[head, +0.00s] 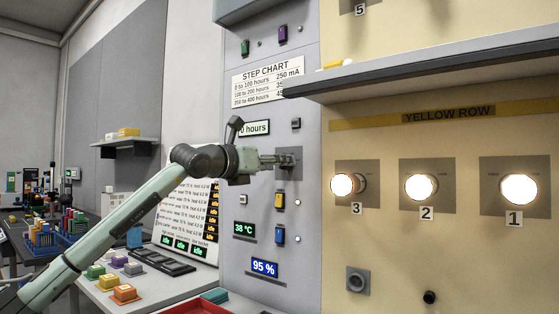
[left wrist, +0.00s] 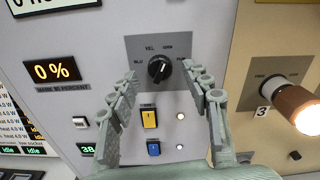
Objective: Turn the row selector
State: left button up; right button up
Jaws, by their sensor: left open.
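The row selector is a round black knob (left wrist: 159,69) on a dark grey plate, with colour labels including BLU, YEL and GRN around it. Which label it points to is too small to tell. In the head view its plate (head: 294,174) shows behind my left gripper (head: 285,160), which hides the knob. In the left wrist view my left gripper (left wrist: 158,82) is open and empty, with one finger on each side of the knob. I cannot tell whether the fingers touch it. My right gripper is not in view.
A yellow switch (head: 279,200) and a blue switch (head: 279,235) sit below the selector. The yellow-row panel with lit lamps (head: 419,187) stands to the right, under a jutting shelf (head: 430,75). Coloured button blocks (head: 124,293) stand on the bench at lower left.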

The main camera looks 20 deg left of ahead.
pick_arm(q)
jog(key=shift+w+d, duration=0.25)
jog(key=shift+w, duration=0.4)
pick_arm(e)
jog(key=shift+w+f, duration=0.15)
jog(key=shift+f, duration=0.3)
pick_arm(q)
grip_shut()
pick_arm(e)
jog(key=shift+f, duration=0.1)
